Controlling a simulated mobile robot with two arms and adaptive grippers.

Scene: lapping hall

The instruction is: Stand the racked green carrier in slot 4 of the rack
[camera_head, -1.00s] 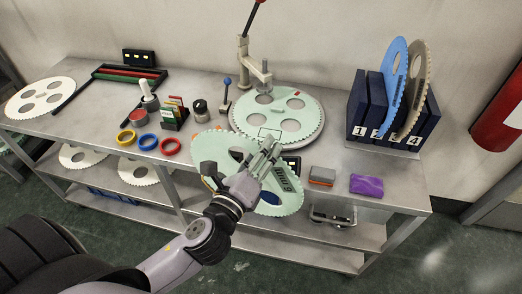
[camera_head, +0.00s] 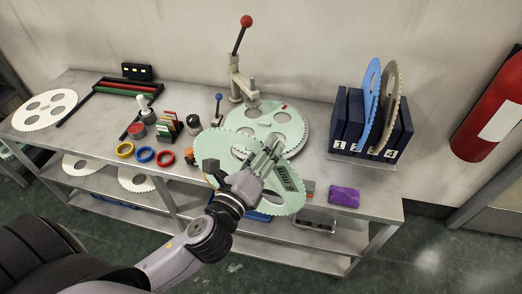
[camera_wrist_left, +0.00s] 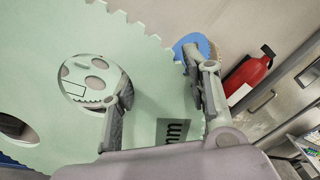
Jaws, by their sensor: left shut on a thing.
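My left gripper (camera_head: 262,160) is shut on a large green toothed carrier (camera_head: 287,202). The carrier is tilted, at the table's front edge, and its near part overhangs that edge. In the left wrist view, the gripper (camera_wrist_left: 158,78) pinches the carrier (camera_wrist_left: 60,35) between a round hole and its toothed rim, beside a dark printed label. The dark blue rack (camera_head: 337,125) stands at the table's right end with numbered slots. A blue carrier (camera_head: 368,100) and a tan carrier (camera_head: 391,95) stand upright in its right part. My right gripper is not in view.
Behind the held carrier lies a pale green disc (camera_head: 292,117) under a red-knobbed lever press (camera_head: 237,65). A purple cloth (camera_head: 343,197) lies between carrier and rack. Coloured rings (camera_head: 145,154) and small items are left. A red extinguisher (camera_head: 490,110) is far right.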

